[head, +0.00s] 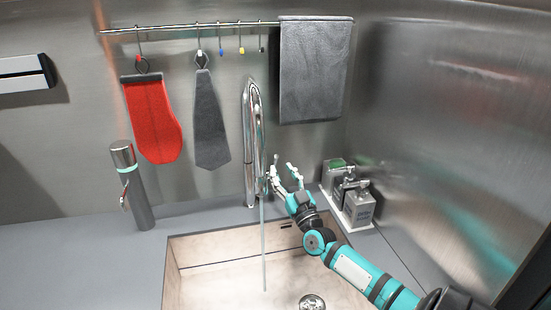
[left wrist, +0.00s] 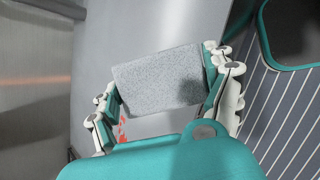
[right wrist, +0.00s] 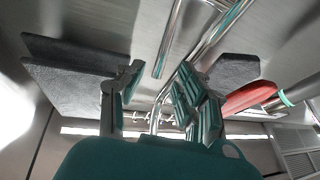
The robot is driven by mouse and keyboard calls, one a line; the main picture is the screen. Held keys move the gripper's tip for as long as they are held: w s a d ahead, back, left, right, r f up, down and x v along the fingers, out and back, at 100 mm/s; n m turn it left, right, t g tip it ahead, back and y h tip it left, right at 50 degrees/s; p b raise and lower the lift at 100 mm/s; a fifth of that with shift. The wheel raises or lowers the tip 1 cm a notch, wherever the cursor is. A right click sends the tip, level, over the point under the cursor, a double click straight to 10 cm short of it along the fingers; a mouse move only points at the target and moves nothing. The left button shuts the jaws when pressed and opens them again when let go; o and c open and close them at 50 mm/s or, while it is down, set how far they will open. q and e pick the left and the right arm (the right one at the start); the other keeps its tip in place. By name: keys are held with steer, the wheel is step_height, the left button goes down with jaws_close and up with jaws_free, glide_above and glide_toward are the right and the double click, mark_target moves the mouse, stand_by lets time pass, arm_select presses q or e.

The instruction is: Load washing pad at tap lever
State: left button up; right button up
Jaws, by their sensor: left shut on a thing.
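A grey, speckled washing pad (left wrist: 160,80) is between the fingers of my left gripper (left wrist: 165,92) in the left wrist view. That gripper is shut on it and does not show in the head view. The chrome tap (head: 251,140) stands at the back of the sink, and a thin stream (head: 263,245) falls from it. My right gripper (head: 283,175) is open just right of the tap, near its base. The right wrist view shows its spread fingers (right wrist: 155,98) with chrome tubing beyond them. The tap lever is not clearly visible, so contact with it cannot be told.
The sink (head: 215,270) is in front of the tap. Soap bottles (head: 357,205) stand in a tray at its right, and a steel dispenser (head: 132,185) stands at left. A red mitt (head: 152,118), grey cloth (head: 208,125) and towel (head: 312,75) hang from the rail (head: 180,27).

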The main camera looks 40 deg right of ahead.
mark_target(276, 159)
steer(key=shift+x, duration=2.75)
jaws_close()
